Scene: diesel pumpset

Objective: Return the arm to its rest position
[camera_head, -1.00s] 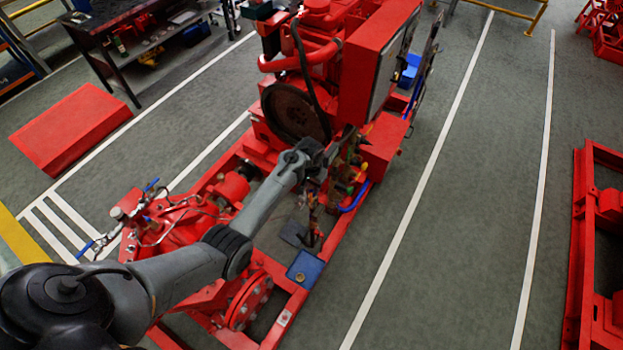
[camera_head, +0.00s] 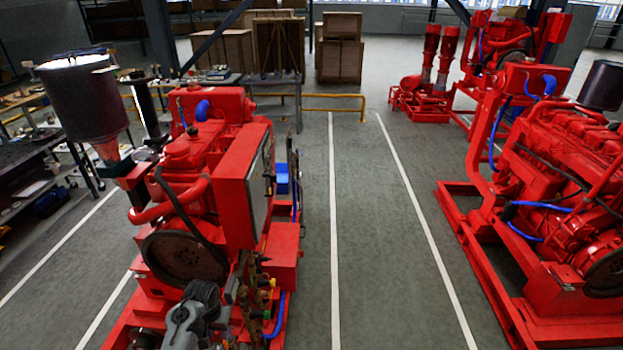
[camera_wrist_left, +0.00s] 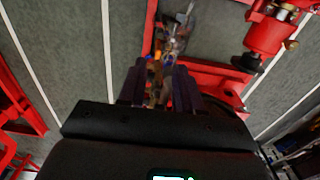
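My left arm (camera_head: 186,324) comes up from the bottom edge of the head view, in front of the red diesel pumpset (camera_head: 190,170). Most of the arm is outside that view. My left gripper (camera_head: 236,306) is small there, near the pipe and valve fittings (camera_head: 262,290) at the pumpset's side. In the left wrist view, the two dark fingers of my left gripper (camera_wrist_left: 158,76) stand apart with a gap between them. The fittings (camera_wrist_left: 160,50) show beyond the gap, and nothing is clearly held. My right gripper is not in view.
A second red pumpset (camera_head: 560,190) stands at the right. Red pumps (camera_head: 428,85) and wooden crates (camera_head: 340,55) stand at the back. A workbench (camera_head: 30,150) is at the left. The grey floor aisle (camera_head: 375,220) between the pumpsets is clear.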

